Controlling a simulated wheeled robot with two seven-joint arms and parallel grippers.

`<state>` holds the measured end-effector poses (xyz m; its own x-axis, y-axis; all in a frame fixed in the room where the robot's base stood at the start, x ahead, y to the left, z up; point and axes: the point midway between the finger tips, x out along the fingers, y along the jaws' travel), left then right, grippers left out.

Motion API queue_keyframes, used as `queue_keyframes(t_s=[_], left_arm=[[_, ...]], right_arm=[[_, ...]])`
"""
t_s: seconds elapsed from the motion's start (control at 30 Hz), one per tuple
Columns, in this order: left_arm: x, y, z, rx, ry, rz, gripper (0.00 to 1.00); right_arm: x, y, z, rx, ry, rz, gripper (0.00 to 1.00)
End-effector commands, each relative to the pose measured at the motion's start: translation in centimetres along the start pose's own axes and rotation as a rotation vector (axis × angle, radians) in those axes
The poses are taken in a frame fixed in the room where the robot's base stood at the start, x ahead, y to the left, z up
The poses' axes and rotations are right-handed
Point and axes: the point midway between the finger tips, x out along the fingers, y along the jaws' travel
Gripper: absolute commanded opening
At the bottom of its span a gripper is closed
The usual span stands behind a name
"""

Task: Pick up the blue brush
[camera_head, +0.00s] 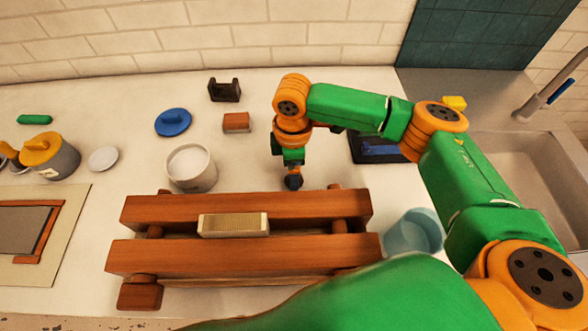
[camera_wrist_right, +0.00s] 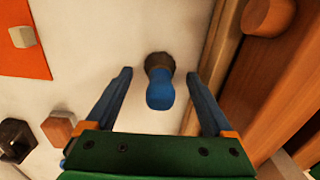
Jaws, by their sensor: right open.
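In the right wrist view the blue brush (camera_wrist_right: 160,92) stands between the open fingers of my right gripper (camera_wrist_right: 159,76). Its blue handle points toward the camera and its dark end is at the counter. Gaps show between the handle and both fingers. In the head view my right gripper (camera_head: 293,181) points down just behind the wooden rack (camera_head: 190,252). I cannot clearly tell the brush from the gripper there. My left gripper is not in view.
The wooden rack, bearing a pale block (camera_head: 234,225), is close beside the gripper. A white pot (camera_head: 190,168) stands to its left. A brown block (camera_head: 236,122), dark holder (camera_head: 224,91), blue lid (camera_head: 173,122) and black tray (camera_head: 366,150) lie farther back. A blue cup (camera_head: 413,234) stands right.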

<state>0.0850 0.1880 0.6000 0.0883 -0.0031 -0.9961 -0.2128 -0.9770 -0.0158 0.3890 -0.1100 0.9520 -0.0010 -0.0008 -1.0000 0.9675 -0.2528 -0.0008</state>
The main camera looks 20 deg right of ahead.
Motion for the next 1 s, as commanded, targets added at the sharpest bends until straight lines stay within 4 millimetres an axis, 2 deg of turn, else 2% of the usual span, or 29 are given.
queue_keyframes(t_s=[0.13, 0.17, 0.47, 0.73, 0.87, 1.0], left_arm=[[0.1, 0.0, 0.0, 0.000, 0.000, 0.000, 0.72], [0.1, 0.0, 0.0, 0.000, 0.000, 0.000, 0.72], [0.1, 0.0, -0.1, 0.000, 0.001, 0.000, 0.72], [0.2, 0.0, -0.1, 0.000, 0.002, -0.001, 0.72], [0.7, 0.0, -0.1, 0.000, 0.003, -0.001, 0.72], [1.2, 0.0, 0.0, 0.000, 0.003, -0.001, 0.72]], right_arm=[[0.0, 0.0, 0.0, -0.001, 0.001, 0.000, 0.87], [0.0, 0.0, 0.0, -0.001, 0.001, 0.000, 0.81], [0.0, 0.0, 0.0, -0.001, 0.001, 0.000, 0.00], [-0.5, 0.1, -0.1, -0.001, 0.003, 0.002, 0.00], [-3.4, 0.1, -0.1, -0.002, 0.005, 0.005, 0.00], [-7.2, 0.1, -0.1, -0.001, 0.004, 0.004, 0.00]])
